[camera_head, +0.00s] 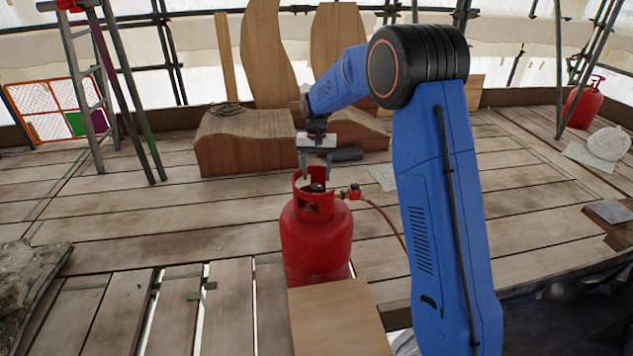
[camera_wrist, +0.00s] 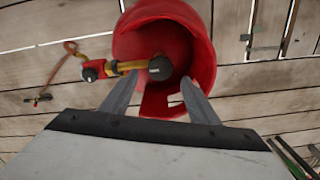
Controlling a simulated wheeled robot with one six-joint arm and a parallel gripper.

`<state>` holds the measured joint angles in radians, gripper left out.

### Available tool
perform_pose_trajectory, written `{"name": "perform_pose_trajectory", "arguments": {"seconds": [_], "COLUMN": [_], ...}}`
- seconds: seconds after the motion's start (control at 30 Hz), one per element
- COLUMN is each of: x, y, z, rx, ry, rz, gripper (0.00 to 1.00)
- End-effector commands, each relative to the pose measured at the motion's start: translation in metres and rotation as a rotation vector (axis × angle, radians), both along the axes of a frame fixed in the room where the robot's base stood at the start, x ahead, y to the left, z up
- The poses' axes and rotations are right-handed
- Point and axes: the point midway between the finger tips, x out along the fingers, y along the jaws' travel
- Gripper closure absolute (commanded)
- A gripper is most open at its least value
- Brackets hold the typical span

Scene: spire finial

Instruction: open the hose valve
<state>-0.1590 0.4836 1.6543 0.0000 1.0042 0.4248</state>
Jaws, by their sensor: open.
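A red gas cylinder (camera_head: 317,243) stands upright on the plank deck, with a red collar around its top. Its collar fills the middle of the wrist view (camera_wrist: 202,40). A brass fitting with a dark round knob (camera_wrist: 160,68) sits inside the collar. The hose valve, a small red and black knob (camera_head: 354,192), is on the fitting just right of the collar; in the wrist view it is at the left (camera_wrist: 91,71). A reddish hose (camera_head: 390,218) runs from it. My gripper (camera_head: 318,174) is open, its fingers pointing down at the collar. I cannot tell whether the fingers touch the collar.
A wooden board (camera_head: 338,318) lies in front of the cylinder. Carved wooden blocks (camera_head: 240,143) stand behind it. A ladder (camera_head: 85,85) stands at the left. A second red cylinder (camera_head: 583,105) is at the far right. The deck left of the cylinder is mostly clear, with gaps between planks.

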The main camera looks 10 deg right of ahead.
Motion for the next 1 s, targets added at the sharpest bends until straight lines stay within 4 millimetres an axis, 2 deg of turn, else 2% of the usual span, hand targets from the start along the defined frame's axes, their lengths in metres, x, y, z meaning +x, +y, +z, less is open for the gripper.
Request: {"name": "perform_pose_trajectory", "arguments": {"seconds": [0.1,0.3,0.67,0.83,1.0], "x": [0.0,0.0,0.0,0.0,0.0], "y": [0.0,0.0,0.0,0.0,0.0], "z": [-0.017,-0.033,-0.037,-0.037,-0.037], "rx": [-0.001,0.0,0.0,0.0,0.0], "ry": [0.001,0.001,-0.001,-0.001,-0.001], "rz": [0.0,0.0,0.0,0.0,0.003], "gripper": [0.45,0.45,0.45,0.86,0.86]}}
